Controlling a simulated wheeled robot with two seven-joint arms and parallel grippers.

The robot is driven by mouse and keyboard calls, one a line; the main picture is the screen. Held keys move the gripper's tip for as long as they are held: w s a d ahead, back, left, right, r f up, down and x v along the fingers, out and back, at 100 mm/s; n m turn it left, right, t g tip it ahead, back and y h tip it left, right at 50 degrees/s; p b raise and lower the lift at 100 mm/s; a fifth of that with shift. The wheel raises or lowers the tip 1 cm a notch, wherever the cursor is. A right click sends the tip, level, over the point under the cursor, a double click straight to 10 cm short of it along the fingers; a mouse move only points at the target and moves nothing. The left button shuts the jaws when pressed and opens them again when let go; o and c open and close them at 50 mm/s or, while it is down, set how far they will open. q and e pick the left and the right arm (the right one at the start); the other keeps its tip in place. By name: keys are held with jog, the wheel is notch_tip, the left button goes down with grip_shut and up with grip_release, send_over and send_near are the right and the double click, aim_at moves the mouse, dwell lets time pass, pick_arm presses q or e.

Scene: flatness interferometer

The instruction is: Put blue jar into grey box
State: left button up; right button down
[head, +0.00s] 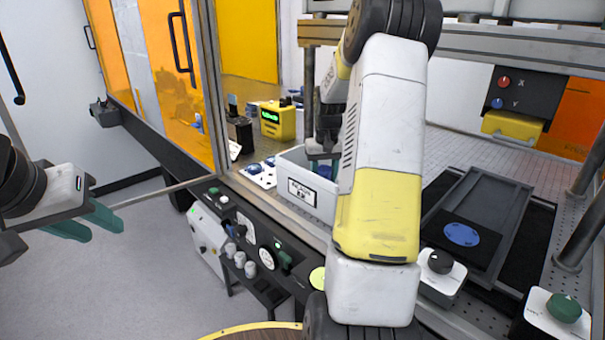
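The grey box (291,165) is an open, light-coloured bin with a printed label on its front, standing behind the black front rail. A blue round thing (324,171), likely the blue jar, shows inside the box, partly hidden by my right arm.
A yellow device (277,120) and a black holder (239,130) stand behind the box. A white tray with blue round pieces (261,173) is left of it. A dark plate with a blue disc (461,234) lies at right. Frame posts and an orange door (168,70) bound the space.

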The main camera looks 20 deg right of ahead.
aim_at(325, 170)
jog(key=shift+f, duration=0.6)
jog(key=c, duration=0.8)
grip_release()
jog(key=shift+s+f, duration=0.1)
jog(key=r, duration=0.9)
jog(key=s+r, duration=0.1)
jog(key=r, duration=0.3)
jog(key=shift+s+a+r, duration=0.1)
jog(key=shift+a+r, duration=0.05)
